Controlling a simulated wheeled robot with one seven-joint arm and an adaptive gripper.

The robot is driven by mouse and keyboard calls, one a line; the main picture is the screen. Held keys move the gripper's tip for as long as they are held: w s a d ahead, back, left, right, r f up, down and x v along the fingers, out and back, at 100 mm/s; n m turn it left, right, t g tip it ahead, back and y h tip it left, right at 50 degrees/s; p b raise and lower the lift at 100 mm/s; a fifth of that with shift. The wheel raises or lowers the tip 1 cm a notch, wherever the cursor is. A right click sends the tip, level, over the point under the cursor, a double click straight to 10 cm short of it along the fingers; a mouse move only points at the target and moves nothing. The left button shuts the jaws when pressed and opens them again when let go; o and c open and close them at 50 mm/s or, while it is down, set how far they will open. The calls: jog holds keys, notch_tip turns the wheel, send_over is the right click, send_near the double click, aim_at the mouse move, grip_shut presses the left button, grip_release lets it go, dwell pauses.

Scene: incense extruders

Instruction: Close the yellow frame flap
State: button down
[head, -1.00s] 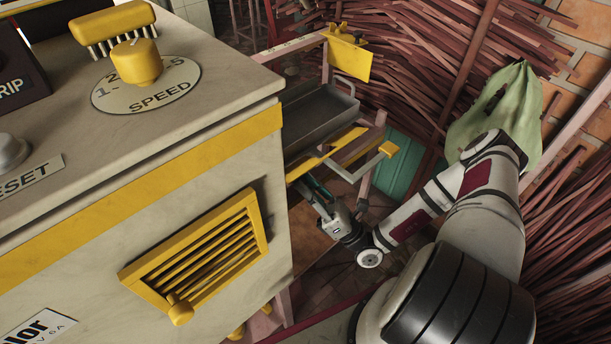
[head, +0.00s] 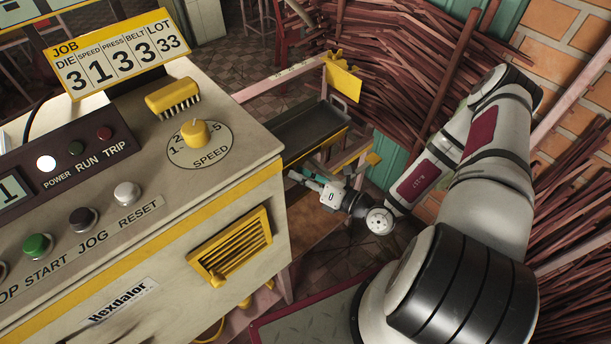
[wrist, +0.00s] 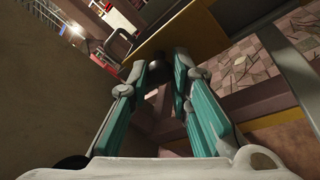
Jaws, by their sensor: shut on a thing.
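The yellow frame flap (head: 345,160) appears at the side of the metal tray stand, beyond the machine's right side; my arm and the machine partly hide it, so I cannot tell its exact angle. My gripper (head: 297,176) is low beside it, close to the machine's right side. In the wrist view my gripper (wrist: 160,82) has its teal fingers drawn together around a dark round knob (wrist: 157,68). A yellow panel edge (wrist: 187,52) lies just beyond the fingertips. Whether the knob belongs to the flap is unclear.
The cream machine (head: 150,240) with buttons, a speed dial and a yellow vent (head: 230,247) fills the left. A grey tray (head: 308,130) sits above the flap. Bundles of reddish sticks (head: 420,65) and a brick wall stand behind and right of my arm.

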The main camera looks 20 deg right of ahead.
jog(key=shift+w+a+r+m+g+h+p, duration=0.15)
jog(key=shift+w+r+g+h+p, duration=0.2)
jog(key=shift+p, duration=0.35)
jog(key=shift+w+r+m+g+h+p, duration=0.15)
jog(key=shift+r+g+h+p, duration=0.2)
jog(key=shift+g+p, duration=0.25)
jog(key=shift+w+p, duration=0.1)
jog(key=shift+p, duration=0.2)
jog(key=shift+w+g, duration=0.1)
jog(key=shift+g, duration=0.15)
jog(key=c, duration=1.5)
grip_release()
jog(key=shift+o, duration=0.2)
jog(key=shift+a, duration=0.1)
jog(key=v, duration=1.2)
jog(key=shift+r, duration=0.1)
